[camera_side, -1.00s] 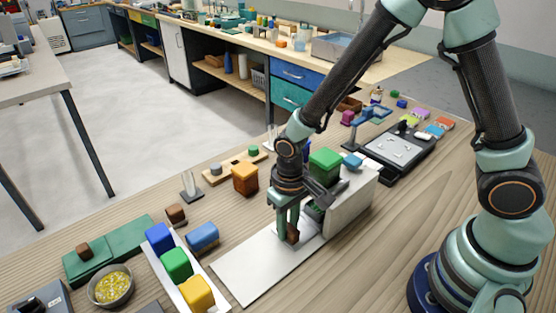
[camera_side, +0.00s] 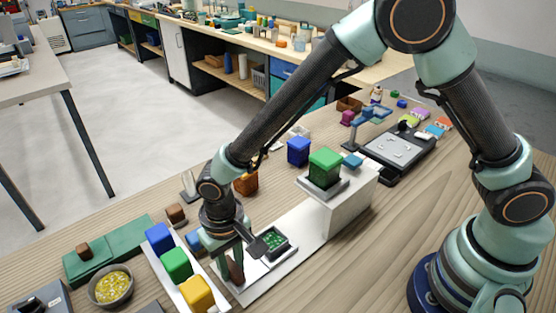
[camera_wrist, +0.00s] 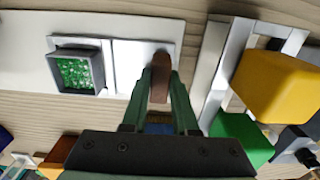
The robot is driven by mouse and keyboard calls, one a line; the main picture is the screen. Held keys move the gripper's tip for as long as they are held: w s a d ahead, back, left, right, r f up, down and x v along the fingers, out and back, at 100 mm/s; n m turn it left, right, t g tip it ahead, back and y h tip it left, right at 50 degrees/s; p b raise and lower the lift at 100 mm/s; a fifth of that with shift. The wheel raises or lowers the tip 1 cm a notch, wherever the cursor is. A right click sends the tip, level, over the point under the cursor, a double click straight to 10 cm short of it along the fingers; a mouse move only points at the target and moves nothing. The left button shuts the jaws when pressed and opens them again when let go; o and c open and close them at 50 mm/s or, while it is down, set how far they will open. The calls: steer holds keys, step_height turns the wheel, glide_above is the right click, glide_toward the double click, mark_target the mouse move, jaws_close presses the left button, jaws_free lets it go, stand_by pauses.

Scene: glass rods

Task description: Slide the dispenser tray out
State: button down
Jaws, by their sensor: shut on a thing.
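The white dispenser (camera_side: 350,203) stands on the table with a green block (camera_side: 325,165) on its top. Its tray (camera_wrist: 127,63) is a white plate lying out on a long white base strip (camera_side: 306,222), clear of the dispenser body. A dark square cup (camera_side: 283,246) of green bits sits on the tray; it also shows in the wrist view (camera_wrist: 95,71). A brown upright handle (camera_wrist: 160,72) stands at the tray's outer end. My gripper (camera_side: 236,268) is shut on this handle; the fingers (camera_wrist: 161,88) hold it from both sides.
Just left of my gripper is a white rack (camera_side: 204,274) with blue, green (camera_side: 176,264) and yellow (camera_side: 197,293) blocks. An orange block (camera_side: 246,184) and a blue block (camera_side: 298,150) stand behind. The table right of the base strip is clear.

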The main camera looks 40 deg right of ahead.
steer(key=c, duration=0.7)
jaws_free()
step_height(320, 180, up, 12)
steer(key=shift+r, duration=0.1)
steer(key=w+d+r+t+y, duration=0.1)
steer(key=d+r, duration=0.3)
steer(key=d, duration=0.3)
steer(key=d+r+t, duration=0.2)
steer(key=d+r, duration=0.3)
steer(key=d, duration=0.2)
steer(key=s+d+t, duration=0.1)
steer(key=d, duration=0.3)
steer(key=s+d+r, duration=0.1)
steer(key=s+d, duration=0.1)
steer(key=d, duration=0.2)
steer(key=s+d+r+t+h, duration=0.1)
steer(key=s+d, duration=0.1)
steer(key=d, duration=0.3)
steer(key=shift+r+t, duration=0.2)
steer(key=shift+t, duration=0.1)
